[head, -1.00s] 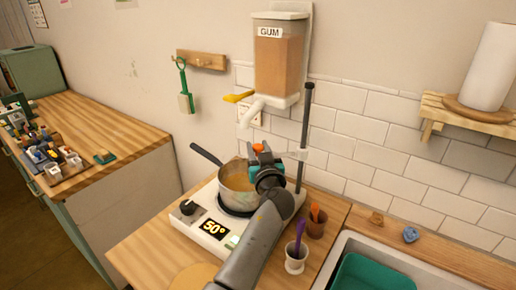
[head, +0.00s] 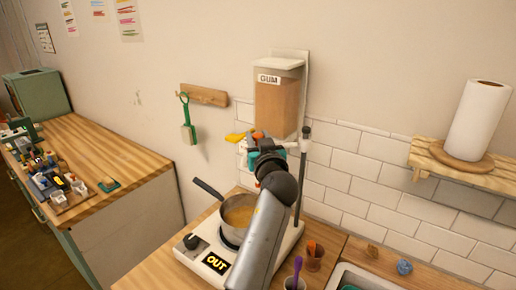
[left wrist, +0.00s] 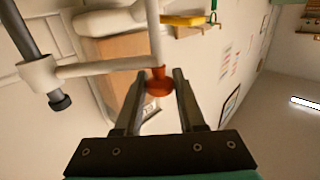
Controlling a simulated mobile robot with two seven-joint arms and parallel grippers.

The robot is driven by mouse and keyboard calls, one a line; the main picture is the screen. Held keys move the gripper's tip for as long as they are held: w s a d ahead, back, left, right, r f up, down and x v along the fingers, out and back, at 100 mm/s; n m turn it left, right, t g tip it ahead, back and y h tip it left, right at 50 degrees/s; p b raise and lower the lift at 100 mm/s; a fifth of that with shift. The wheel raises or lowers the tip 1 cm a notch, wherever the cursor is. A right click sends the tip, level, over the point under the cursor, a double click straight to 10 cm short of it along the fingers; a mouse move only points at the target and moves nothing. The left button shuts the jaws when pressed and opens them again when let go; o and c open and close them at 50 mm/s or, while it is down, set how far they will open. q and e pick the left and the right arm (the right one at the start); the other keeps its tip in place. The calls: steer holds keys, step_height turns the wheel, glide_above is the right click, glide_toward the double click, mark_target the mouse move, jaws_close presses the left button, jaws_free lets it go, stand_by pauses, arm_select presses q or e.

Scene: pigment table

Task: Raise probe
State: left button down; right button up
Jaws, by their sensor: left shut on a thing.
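The probe's red knob (left wrist: 159,84) sits between the fingers of my left gripper (left wrist: 158,92) in the left wrist view, and the gripper is shut on it. A white cross arm (left wrist: 110,68) runs from the probe to a collar (left wrist: 38,74) on a dark post. In the head view the collar (head: 305,132) is near the top of the post (head: 299,185). My left gripper (head: 262,138) is high above the pot (head: 236,216) of orange-brown liquid. The probe's lower end is hidden behind my arm. The hotplate display (head: 215,263) reads OUT. My right gripper is not in view.
The GUM dispenser (head: 278,105) with its yellow lever (head: 235,137) hangs on the wall close behind my gripper. A paper-towel shelf (head: 465,165) is at the right.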

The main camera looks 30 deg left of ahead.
arm_select(q)
steer(key=shift+r, duration=1.1)
steer(key=c, duration=1)
jaws_free()
steer(key=shift+r, duration=0.1)
steer(key=o, duration=0.5)
steer(key=shift+f, duration=0.25)
